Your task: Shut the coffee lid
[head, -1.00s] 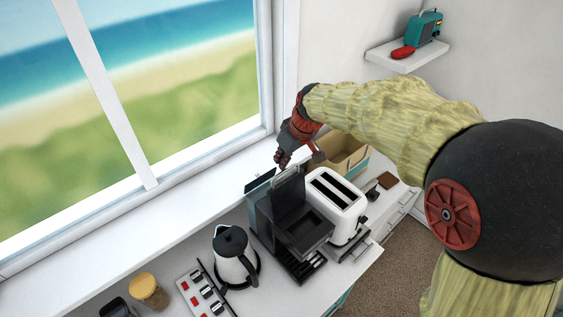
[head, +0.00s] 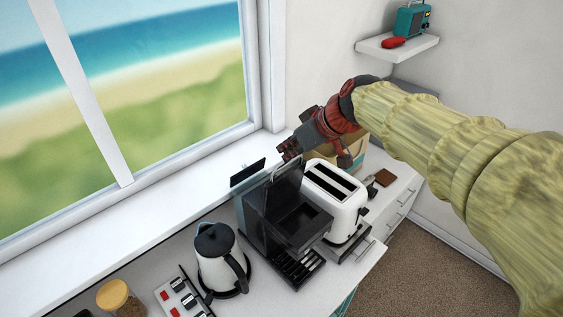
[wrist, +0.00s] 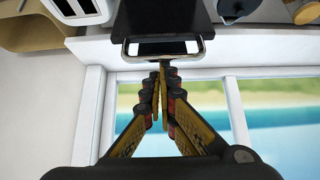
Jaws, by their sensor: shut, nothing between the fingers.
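The black coffee machine (head: 295,225) stands on the counter. Its dark lid (head: 277,195) is open and stands up at the back, with a metal loop handle (head: 288,163) at its top edge. In the wrist view the lid (wrist: 160,15) is at the top, with its handle (wrist: 161,46) just beyond my fingertips. My gripper (head: 288,150) is shut and empty, close by the handle at the top of the raised lid. The closed fingertips (wrist: 160,75) point at the handle in the wrist view; I cannot tell whether they touch it.
A white toaster (head: 345,208) stands close to the machine's right, with an open box (head: 350,152) behind it. A kettle (head: 215,258) stands to the left, near a power strip (head: 180,300) and a jar (head: 116,293). A thin dark panel (head: 247,173) stands behind the machine, by the window sill.

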